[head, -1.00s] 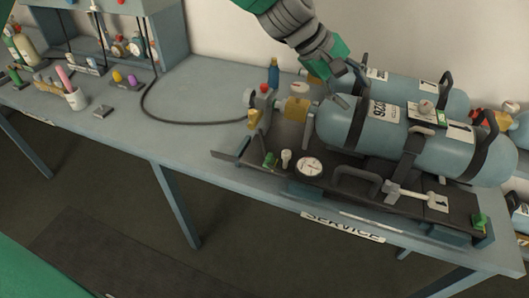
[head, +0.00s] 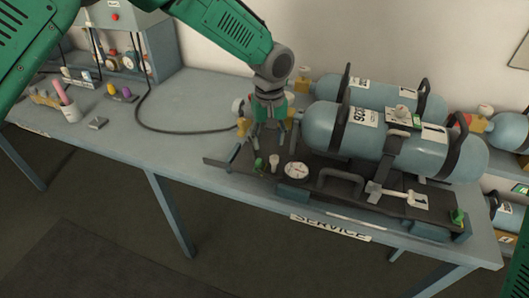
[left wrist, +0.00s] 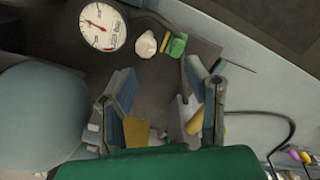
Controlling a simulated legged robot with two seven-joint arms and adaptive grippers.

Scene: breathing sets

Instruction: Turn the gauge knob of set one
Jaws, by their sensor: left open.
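The breathing set has grey-blue cylinders (head: 375,135) on a dark backplate (head: 330,185) at the right of the bench. A round white gauge (head: 296,170) is at the plate's front left; it also shows in the left wrist view (left wrist: 103,26). Beside it stand a small pale knob (head: 274,161), also in the left wrist view (left wrist: 145,45), and a green knob (head: 258,165), also there (left wrist: 176,45). My left gripper (head: 268,143) points down just behind these knobs, open, fingers apart (left wrist: 163,95) and not on the knobs. It partly hides brass fittings. My right gripper is out of view.
A SERVICE label (head: 330,227) is on the bench's front edge. A black hose (head: 160,128) runs left from the set. A pen cup (head: 68,107) and a test cabinet (head: 125,40) stand at left. The bench between is mostly clear.

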